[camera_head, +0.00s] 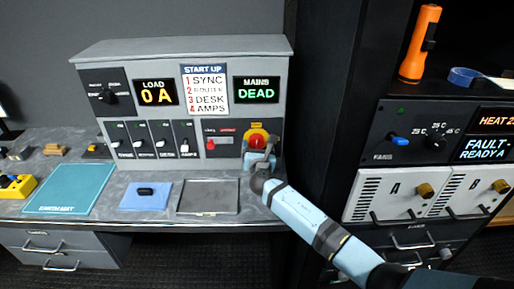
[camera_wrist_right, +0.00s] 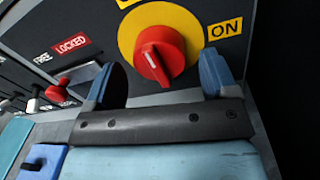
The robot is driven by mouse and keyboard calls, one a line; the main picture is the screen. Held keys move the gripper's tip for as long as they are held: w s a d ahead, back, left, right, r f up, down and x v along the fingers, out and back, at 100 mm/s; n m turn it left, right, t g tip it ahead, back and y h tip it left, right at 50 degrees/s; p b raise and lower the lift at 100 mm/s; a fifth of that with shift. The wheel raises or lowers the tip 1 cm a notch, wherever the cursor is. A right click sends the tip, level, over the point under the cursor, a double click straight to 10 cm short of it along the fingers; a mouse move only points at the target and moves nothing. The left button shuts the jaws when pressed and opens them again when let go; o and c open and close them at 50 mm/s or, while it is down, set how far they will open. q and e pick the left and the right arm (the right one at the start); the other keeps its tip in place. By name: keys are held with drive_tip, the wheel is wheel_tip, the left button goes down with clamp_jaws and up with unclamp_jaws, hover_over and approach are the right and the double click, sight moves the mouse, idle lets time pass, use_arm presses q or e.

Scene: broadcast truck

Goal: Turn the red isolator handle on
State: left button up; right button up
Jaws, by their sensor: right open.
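The red isolator handle (camera_head: 257,142) sits on a yellow disc at the lower right of the grey panel. In the right wrist view the handle (camera_wrist_right: 160,54) shows large, its raised grip slanting down and not toward the ON label (camera_wrist_right: 226,27) at its right. My right gripper (camera_head: 261,158) is at the panel just below the handle. Its two blue fingers are open, one to each side below the handle, with no grip on it visible. The mains display (camera_head: 257,90) reads DEAD. My left gripper is not in view.
A red locking slider (camera_wrist_right: 57,91) by a LOCKED label is left of the handle. Several breaker switches (camera_head: 161,139) line the panel farther left. A grey tray (camera_head: 208,208) and a blue mat (camera_head: 146,203) lie on the desk. A black rack (camera_head: 379,120) stands close on the right.

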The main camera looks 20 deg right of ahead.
drive_tip(key=shift+w, duration=0.25)
drive_tip(key=c, duration=0.9)
